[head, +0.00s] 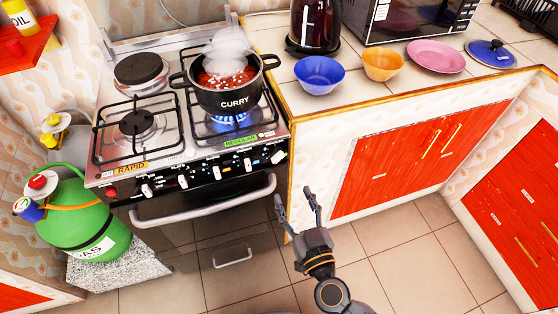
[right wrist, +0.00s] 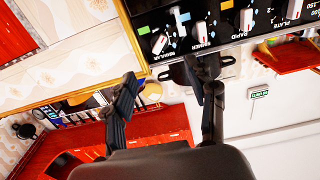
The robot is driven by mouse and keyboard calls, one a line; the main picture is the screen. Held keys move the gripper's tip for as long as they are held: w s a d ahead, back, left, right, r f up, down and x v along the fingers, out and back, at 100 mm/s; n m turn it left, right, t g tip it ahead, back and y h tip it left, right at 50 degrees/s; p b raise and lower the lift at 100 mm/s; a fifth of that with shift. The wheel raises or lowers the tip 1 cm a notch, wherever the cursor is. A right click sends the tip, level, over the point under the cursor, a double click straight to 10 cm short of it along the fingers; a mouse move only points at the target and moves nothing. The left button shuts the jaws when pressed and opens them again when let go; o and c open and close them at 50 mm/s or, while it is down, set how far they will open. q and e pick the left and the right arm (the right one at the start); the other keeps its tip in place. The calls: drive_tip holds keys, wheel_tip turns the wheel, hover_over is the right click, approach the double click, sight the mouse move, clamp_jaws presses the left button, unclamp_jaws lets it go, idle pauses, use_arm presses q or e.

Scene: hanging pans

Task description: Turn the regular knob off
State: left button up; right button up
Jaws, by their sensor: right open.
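The regular knob (head: 278,157) is the white knob at the right end of the stove's black control panel. In the right wrist view the regular knob (right wrist: 160,44) has its name printed beside it and sits slanted. A blue flame (head: 229,123) burns under the pot of curry (head: 228,94) on the front right burner, beside a green regular label (head: 240,140). My right gripper (head: 294,194) is open and empty, below and slightly right of the knob in the head view, apart from it. My left gripper is not in view.
Other knobs (head: 216,172) line the panel, above the oven handle (head: 205,204). The counter (head: 320,118) with bowls adjoins the stove on the right, above red cabinets (head: 385,165). A green gas cylinder (head: 85,225) stands at left. Floor (head: 400,250) right of my gripper is clear.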

sight(279, 160)
drive_tip(key=x, duration=1.2)
drive_tip(key=shift+w+f+b, duration=0.1)
drive_tip(key=shift+w+b, duration=0.05)
drive_tip(key=shift+b, duration=0.15)
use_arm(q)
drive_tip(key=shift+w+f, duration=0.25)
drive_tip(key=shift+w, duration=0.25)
use_arm(e)
drive_tip(key=c, duration=1.1)
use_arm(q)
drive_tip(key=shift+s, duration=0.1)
use_arm(e)
drive_tip(key=shift+c, duration=0.2)
